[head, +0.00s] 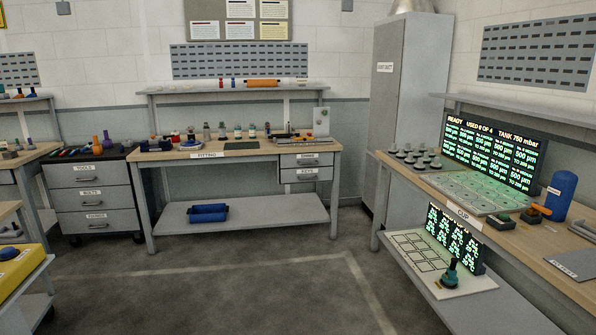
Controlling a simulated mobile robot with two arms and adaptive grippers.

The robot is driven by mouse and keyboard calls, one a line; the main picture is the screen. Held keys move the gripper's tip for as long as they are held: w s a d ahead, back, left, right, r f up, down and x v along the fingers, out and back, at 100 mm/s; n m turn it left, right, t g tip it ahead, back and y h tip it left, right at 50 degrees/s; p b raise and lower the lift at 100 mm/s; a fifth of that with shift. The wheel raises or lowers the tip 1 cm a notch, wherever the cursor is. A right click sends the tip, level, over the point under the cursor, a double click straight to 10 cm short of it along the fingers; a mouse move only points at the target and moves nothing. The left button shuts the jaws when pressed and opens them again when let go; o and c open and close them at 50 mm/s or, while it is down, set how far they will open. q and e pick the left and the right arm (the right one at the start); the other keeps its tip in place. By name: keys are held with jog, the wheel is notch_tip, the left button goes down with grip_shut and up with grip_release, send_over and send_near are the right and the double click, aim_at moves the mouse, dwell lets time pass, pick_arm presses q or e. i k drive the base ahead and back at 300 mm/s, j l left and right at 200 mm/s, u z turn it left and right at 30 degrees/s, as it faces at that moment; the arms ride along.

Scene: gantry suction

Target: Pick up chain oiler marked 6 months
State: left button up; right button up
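I cannot make out a chain oiler marked 6 months; any such marking is too small to read from here. Several small bottles and containers (222,131) stand upright in a row along the back of the fitting bench (163,155). Some are dark, some pale with coloured labels, and I cannot tell whether one is the oiler. An orange bottle (97,146) and a purple one stand on the tool cabinet (95,196) to the left. Neither of my grippers shows in the head view.
Open grey floor (215,290) lies before the fitting bench. A blue bin (208,213) sits on its lower shelf. The cup bench (560,268) with lit displays (493,150) and a blue cylinder (560,194) runs along the right. A yellow-topped cart (20,268) stands at lower left.

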aim_at(237, 129)
jog(key=i, duration=3.65)
jog(key=i+z, duration=0.15)
jog(key=i, duration=0.4)
jog(key=i+j+z, duration=0.15)
jog(key=i, duration=0.4)
